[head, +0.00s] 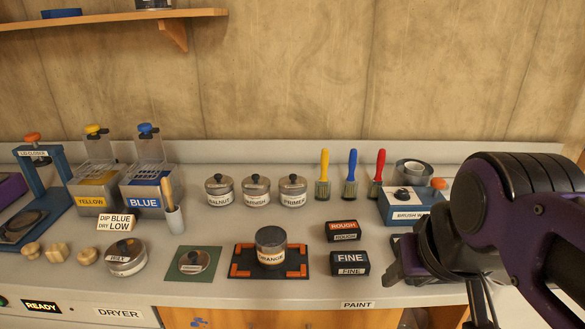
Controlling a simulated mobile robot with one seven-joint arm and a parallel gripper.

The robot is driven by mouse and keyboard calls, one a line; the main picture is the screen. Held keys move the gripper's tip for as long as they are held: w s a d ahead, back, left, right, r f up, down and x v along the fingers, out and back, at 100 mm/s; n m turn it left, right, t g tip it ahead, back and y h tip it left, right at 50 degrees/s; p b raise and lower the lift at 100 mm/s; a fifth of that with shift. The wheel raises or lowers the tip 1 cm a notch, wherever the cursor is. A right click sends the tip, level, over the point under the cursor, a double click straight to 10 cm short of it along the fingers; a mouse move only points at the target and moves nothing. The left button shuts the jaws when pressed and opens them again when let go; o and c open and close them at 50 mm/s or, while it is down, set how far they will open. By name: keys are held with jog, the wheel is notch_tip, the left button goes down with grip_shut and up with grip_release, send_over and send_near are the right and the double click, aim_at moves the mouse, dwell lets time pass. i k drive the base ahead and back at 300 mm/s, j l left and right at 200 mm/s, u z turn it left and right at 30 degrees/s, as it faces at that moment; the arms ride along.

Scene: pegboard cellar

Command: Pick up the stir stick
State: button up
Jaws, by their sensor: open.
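A tan wooden stick (167,192), which looks like the stir stick, stands leaning slightly in a small grey cup (175,221). Its lower end is hidden inside the cup. The cup is on the counter, in front of the blue-labelled container (146,202) and beside the "DIP BLUE DRY LOW" sign (118,223). My gripper (392,268) is at the right, near the black "FINE" block, far from the stick. It is open and seems empty; my arm hides part of it.
Several lidded cans and three upright brushes (352,172) line the back. The "FINE" block (349,263) and "ROUGH" block (343,231) are close to my gripper. Bare counter (215,230) lies right of the cup.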

aim_at(166, 183)
jog(key=j, duration=0.6)
jog(key=i+j, duration=0.1)
jog(key=j, duration=0.55)
